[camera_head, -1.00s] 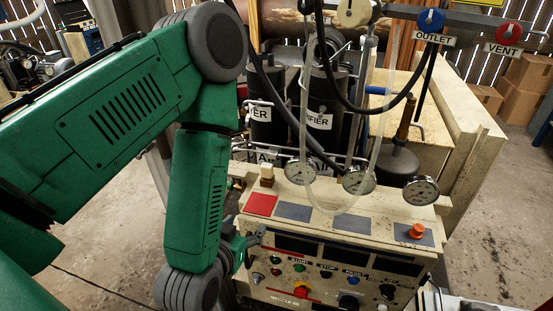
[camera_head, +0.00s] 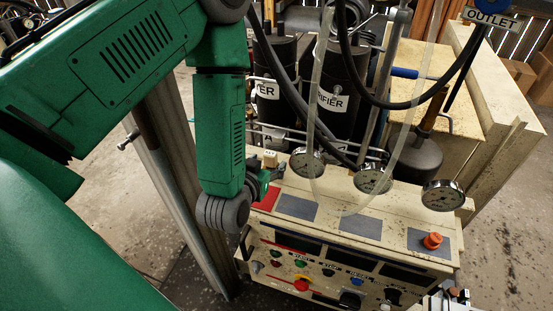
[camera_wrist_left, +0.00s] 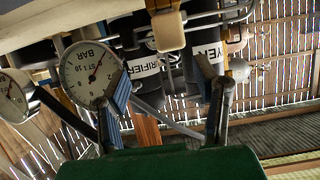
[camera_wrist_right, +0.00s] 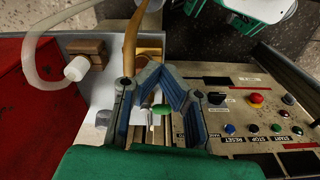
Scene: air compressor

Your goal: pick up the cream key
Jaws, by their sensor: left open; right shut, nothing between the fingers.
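The cream key (camera_head: 270,158) is a small cream block standing at the left end of the panel top, behind the red square. In the left wrist view the cream key (camera_wrist_left: 168,31) hangs upside down at the top, ahead of and between the fingertips, apart from them. My left gripper (camera_head: 273,175) is beside the key over the red square, its fingers partly hidden by the wrist. In the left wrist view the left gripper (camera_wrist_left: 165,82) is open and empty. My right gripper (camera_wrist_right: 158,72) is shut and empty near the buttons panel.
Pressure gauges (camera_head: 373,178) stand along the panel's back edge, with a clear looping hose (camera_head: 318,120) in front of the black cylinders (camera_head: 337,95). An orange knob (camera_head: 432,241) is at the panel's right.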

